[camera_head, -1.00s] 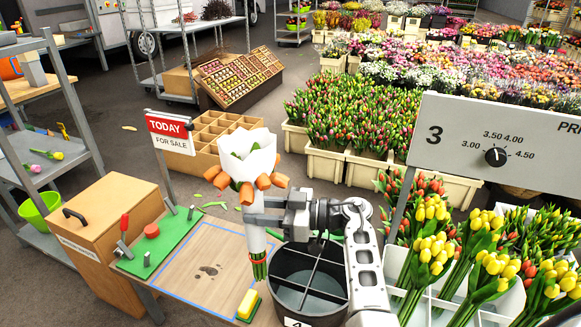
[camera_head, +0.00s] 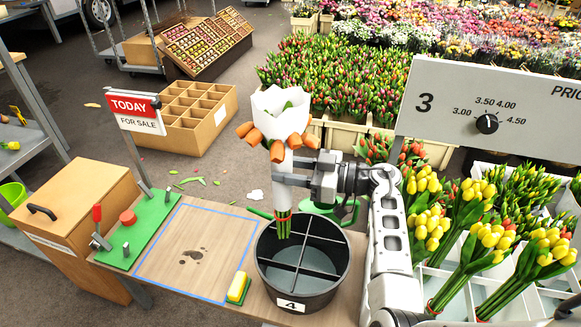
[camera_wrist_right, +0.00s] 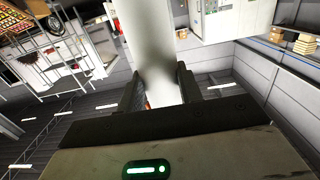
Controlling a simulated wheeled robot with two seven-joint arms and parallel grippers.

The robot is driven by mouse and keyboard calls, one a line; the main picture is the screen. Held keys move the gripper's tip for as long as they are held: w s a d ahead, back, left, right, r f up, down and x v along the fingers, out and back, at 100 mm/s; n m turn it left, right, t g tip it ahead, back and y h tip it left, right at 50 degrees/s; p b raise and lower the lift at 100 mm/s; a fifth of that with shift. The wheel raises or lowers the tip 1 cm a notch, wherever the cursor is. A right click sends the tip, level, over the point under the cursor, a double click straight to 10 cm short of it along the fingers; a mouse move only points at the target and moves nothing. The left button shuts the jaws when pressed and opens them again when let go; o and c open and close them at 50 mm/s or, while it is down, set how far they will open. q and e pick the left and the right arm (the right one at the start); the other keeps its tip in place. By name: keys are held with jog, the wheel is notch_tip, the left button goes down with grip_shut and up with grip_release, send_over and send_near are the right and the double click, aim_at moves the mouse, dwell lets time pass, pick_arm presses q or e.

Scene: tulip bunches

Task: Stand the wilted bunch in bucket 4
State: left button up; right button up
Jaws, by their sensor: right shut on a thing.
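The wilted bunch (camera_head: 281,112) is wrapped in white paper, with orange heads drooping over the paper's edge. It is upright, its green stems pointing down. My right gripper (camera_head: 279,172) is shut on the wrapped lower part, which also shows as a pale column between the fingers in the right wrist view (camera_wrist_right: 159,88). Bucket 4 (camera_head: 296,303) is a black round bucket with a cross divider and a white "4" label. The stem ends overlap its back left compartment in the head view; I cannot tell whether they are below the rim. My left gripper is not in view.
Left of the bucket are a yellow sponge (camera_head: 238,287), a blue-outlined board (camera_head: 198,250), a green lever plate (camera_head: 139,232) and a wooden box (camera_head: 70,205). A "TODAY" sign (camera_head: 136,112) stands behind. Yellow tulips (camera_head: 428,225) and a price panel (camera_head: 492,108) are at the right.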

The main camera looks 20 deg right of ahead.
notch_tip(320, 180, down, 15)
jog(key=b, duration=0.9)
jog(key=shift+d+f, duration=0.1)
jog(key=shift+f, duration=0.1)
notch_tip(320, 180, down, 2)
jog(key=shift+f+b, duration=0.25)
jog(key=shift+b, duration=0.65)
jog(key=shift+f+b, duration=1.05)
jog(key=shift+f, duration=0.35)
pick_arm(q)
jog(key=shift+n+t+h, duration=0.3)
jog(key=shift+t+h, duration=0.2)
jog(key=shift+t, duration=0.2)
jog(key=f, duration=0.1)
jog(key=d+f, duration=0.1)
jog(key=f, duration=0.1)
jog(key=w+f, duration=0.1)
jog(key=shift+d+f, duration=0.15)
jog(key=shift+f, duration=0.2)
pick_arm(e)
jog(key=shift+f, duration=0.25)
